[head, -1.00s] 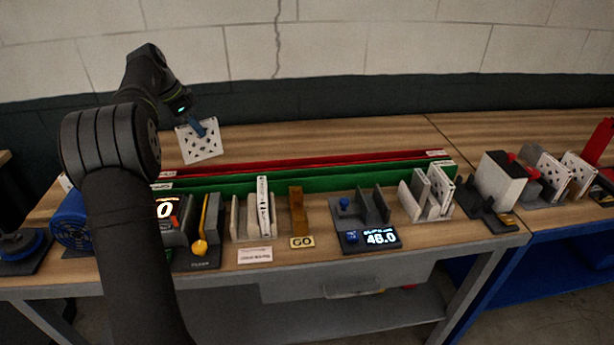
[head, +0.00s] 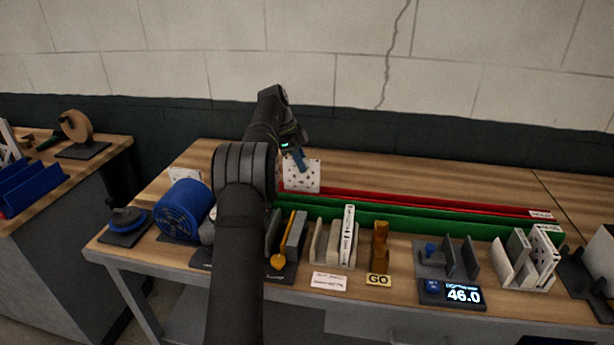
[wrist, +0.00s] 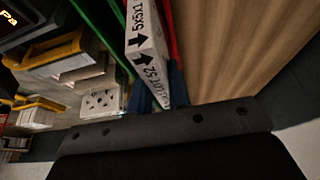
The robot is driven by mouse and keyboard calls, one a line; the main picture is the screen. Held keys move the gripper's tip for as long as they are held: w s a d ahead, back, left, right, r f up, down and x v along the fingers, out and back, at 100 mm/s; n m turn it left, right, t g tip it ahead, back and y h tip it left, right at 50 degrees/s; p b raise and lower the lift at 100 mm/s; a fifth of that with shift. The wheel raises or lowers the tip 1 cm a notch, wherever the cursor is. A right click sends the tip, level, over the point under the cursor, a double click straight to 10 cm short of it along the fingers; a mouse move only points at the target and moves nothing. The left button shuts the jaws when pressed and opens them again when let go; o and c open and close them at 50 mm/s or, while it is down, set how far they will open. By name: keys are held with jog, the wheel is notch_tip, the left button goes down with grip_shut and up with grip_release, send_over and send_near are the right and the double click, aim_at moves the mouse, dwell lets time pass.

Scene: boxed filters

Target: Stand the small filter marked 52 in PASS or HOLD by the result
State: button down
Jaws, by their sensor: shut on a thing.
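The small filter (head: 302,175) is a white square panel with dark dots. In the wrist view its edge (wrist: 147,50) reads "5x5x1" and "LOT 52", with black arrows. My gripper (head: 296,160) is shut on it from above, blue fingers on both sides. It stands nearly upright at the left end of the red lane (head: 430,202). The green lane (head: 400,216) runs in front. In the wrist view the filter is between the green wall (wrist: 98,22) and the red wall (wrist: 171,30). I cannot tell whether its bottom touches the lane floor. The lane labels are too small to read.
Along the front edge stand a blue roll (head: 185,210), a rack of filters (head: 335,243), a brown GO block (head: 380,247), a gauge reading 46.0 (head: 462,295) and another filter rack (head: 527,262). My arm hides part of the bench. The wood behind the red lane is clear.

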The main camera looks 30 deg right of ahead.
send_over(302, 190)
jog(key=shift+w+d+f, duration=0.1)
jog(key=shift+w+f, duration=0.05)
jog(key=shift+f, duration=0.55)
jog(key=shift+w+d+f, duration=0.1)
jog(key=shift+w+f, duration=0.05)
jog(key=shift+f, duration=0.6)
jog(key=shift+w+d+f, duration=0.1)
jog(key=shift+w+f, duration=0.05)
jog(key=shift+f, duration=0.55)
jog(key=shift+f, duration=0.2)
jog(key=c, duration=1.3)
grip_release()
jog(key=shift+c, duration=0.2)
jog(key=shift+r, duration=0.1)
jog(key=v, duration=1.2)
jog(key=shift+r, duration=0.1)
jog(key=x, duration=1.2)
